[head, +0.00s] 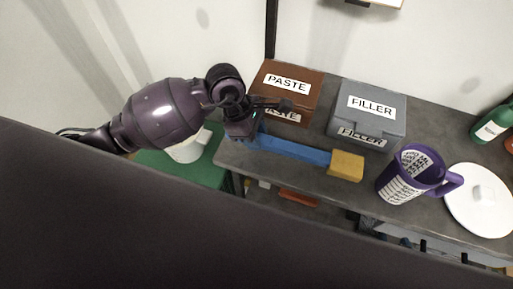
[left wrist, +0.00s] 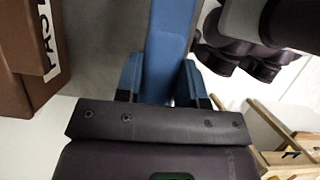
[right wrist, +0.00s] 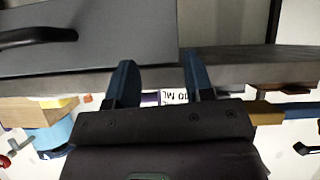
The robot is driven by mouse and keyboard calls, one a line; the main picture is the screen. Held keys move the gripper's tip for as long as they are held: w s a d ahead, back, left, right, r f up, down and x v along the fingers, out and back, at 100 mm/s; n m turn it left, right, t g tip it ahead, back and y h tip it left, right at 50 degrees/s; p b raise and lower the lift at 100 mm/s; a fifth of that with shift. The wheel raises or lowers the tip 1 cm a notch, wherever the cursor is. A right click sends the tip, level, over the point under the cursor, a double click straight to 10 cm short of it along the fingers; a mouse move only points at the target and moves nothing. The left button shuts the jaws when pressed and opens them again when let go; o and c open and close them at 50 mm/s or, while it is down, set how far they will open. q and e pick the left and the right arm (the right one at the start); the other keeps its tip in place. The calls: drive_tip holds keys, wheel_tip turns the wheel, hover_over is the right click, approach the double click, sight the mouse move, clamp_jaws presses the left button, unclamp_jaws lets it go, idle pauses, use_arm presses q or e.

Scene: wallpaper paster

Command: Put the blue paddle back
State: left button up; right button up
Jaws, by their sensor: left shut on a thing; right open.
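The blue paddle (head: 297,150) is a long blue bar with a yellow block at its right end in the head view. It lies across the view over the front left of the grey worktop (head: 320,125); I cannot tell whether it touches the top. My left gripper (head: 241,130) is shut on the bar near its left end. In the left wrist view the blue bar (left wrist: 170,40) runs between the two blue fingers (left wrist: 160,80). My right gripper (right wrist: 155,82) is open with nothing between its fingers, and is not in the head view.
A brown PASTE box (head: 290,92) and a grey FILLER box (head: 367,115) stand behind the paddle. A purple measuring jug (head: 410,172), a white round lid (head: 480,200) and a green bottle (head: 491,124) are to the right. A white container (head: 190,150) sits on a green surface at left.

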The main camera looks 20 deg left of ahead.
sight(260, 157)
use_arm(q)
drive_tip(key=shift+f, duration=3.2)
drive_tip(key=shift+f, duration=0.2)
drive_tip(key=o, duration=1)
drive_tip(key=shift+o, duration=0.2)
